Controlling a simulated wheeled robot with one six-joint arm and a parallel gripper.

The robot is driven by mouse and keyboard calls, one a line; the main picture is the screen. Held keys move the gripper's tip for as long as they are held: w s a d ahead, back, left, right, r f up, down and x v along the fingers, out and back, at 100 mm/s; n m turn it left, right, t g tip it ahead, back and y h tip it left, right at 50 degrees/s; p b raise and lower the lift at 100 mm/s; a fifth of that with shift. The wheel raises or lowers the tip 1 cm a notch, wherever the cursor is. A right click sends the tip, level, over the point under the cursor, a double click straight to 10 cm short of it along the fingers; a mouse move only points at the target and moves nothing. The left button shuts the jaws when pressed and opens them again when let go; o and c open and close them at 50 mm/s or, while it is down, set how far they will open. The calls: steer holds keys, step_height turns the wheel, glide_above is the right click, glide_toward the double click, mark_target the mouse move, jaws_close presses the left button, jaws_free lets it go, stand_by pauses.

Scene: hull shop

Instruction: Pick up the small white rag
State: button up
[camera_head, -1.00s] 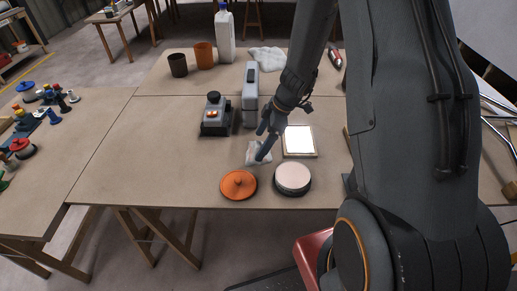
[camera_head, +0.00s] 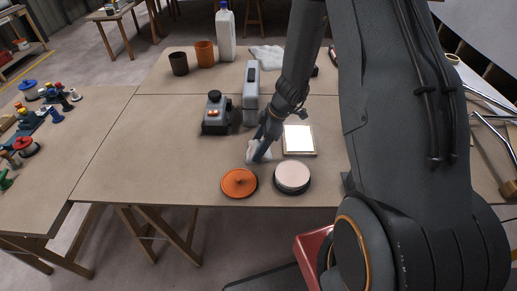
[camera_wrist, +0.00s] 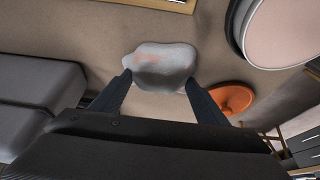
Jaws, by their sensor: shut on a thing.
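The small white rag (camera_head: 253,151) is bunched at my fingertips over the middle of the table, behind the orange lid. In the wrist view the pale rag (camera_wrist: 163,65), with a faint pinkish patch, sits between the two dark fingers. My gripper (camera_head: 261,153) is shut on it; it also shows in the wrist view (camera_wrist: 158,80). I cannot tell whether the rag is clear of the tabletop. My fingers hide part of the rag in the head view.
Close by are the orange lid (camera_head: 239,183), a pink-topped round pad (camera_head: 292,177), a framed white panel (camera_head: 299,139), a grey device (camera_head: 216,117) and an upright grey case (camera_head: 251,93). A larger white cloth (camera_head: 267,56) lies behind. The table's left part is clear.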

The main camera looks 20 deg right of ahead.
mark_target(259, 143)
steer(key=shift+r+b, duration=1.3)
steer(key=shift+r, duration=3.7)
